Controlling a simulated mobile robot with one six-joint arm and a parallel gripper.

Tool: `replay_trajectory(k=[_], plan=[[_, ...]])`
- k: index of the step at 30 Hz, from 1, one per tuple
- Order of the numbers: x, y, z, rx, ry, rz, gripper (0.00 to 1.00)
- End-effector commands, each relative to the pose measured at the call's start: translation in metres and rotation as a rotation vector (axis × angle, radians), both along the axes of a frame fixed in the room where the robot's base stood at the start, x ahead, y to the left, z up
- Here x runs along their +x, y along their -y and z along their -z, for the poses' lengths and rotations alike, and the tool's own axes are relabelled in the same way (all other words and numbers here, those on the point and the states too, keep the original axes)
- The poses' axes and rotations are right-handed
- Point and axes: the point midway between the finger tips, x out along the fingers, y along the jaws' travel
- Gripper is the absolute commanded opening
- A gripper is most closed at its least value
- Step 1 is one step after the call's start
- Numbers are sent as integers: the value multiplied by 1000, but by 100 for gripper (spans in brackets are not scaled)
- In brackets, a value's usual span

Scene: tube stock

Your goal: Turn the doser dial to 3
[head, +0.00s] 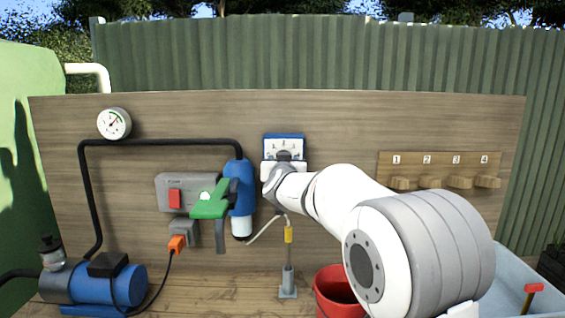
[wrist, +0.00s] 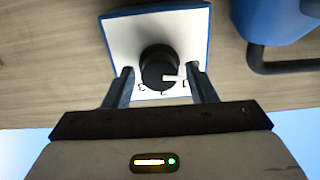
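The doser is a white plate with blue edges (head: 284,138) on the wooden board, and it also shows in the wrist view (wrist: 120,38). Its round black dial (wrist: 158,64) carries a white pointer mark. In the wrist view the plate appears upside down, and the mark points right, toward the rightmost of the small printed labels. The labels are too small to read surely. My gripper (wrist: 162,76) is open, with one finger on each side of the dial and small gaps visible. In the head view my gripper (head: 284,170) covers the lower part of the doser.
Left of the doser are a blue filter (head: 240,200), a green lever (head: 211,205) and a grey switch box (head: 190,180). A blue pump (head: 120,285) stands lower left. A red bucket (head: 335,290) is below my arm. A numbered peg rack (head: 440,160) is at right.

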Motion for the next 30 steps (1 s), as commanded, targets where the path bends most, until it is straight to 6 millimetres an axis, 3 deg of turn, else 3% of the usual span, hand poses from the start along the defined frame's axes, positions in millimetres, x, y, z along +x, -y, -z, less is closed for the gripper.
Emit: replay_trajectory(k=[14, 23, 30], plan=[[0, 1, 0, 0, 0, 1, 12], [0, 0, 1, 35, 0, 0, 11], [0, 1, 2, 168, -1, 0, 11]])
